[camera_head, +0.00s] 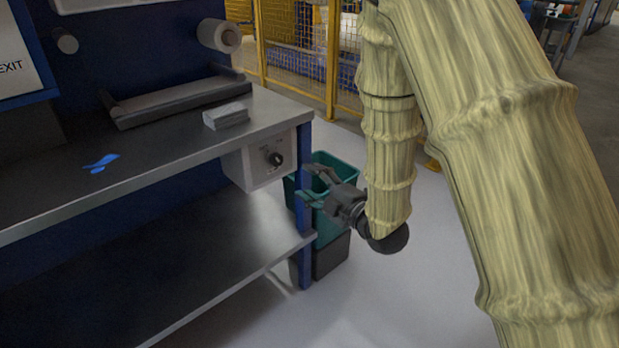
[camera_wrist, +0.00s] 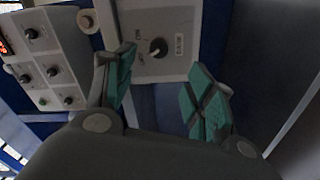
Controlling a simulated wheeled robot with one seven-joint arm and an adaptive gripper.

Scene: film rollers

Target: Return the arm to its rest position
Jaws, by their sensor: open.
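My gripper (camera_head: 312,184) is open and empty, at the end of my arm in front of the right end of the workbench. It points left, towards the bench's blue corner post. In the wrist view its two green-padded fingers (camera_wrist: 160,98) are spread apart, with nothing between them. Beyond them is a white control box with a black knob (camera_wrist: 157,47). The same control box (camera_head: 247,168) hangs under the bench top in the head view. My arm covers much of the right side of the head view.
The metal workbench (camera_head: 180,140) has a lower shelf (camera_head: 200,235). A roller tray (camera_head: 180,100), a white block (camera_head: 226,115) and a blue item (camera_head: 101,163) lie on top. A teal bin (camera_head: 337,164) stands behind my gripper. Yellow fencing (camera_head: 300,50) is behind. Floor in front is clear.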

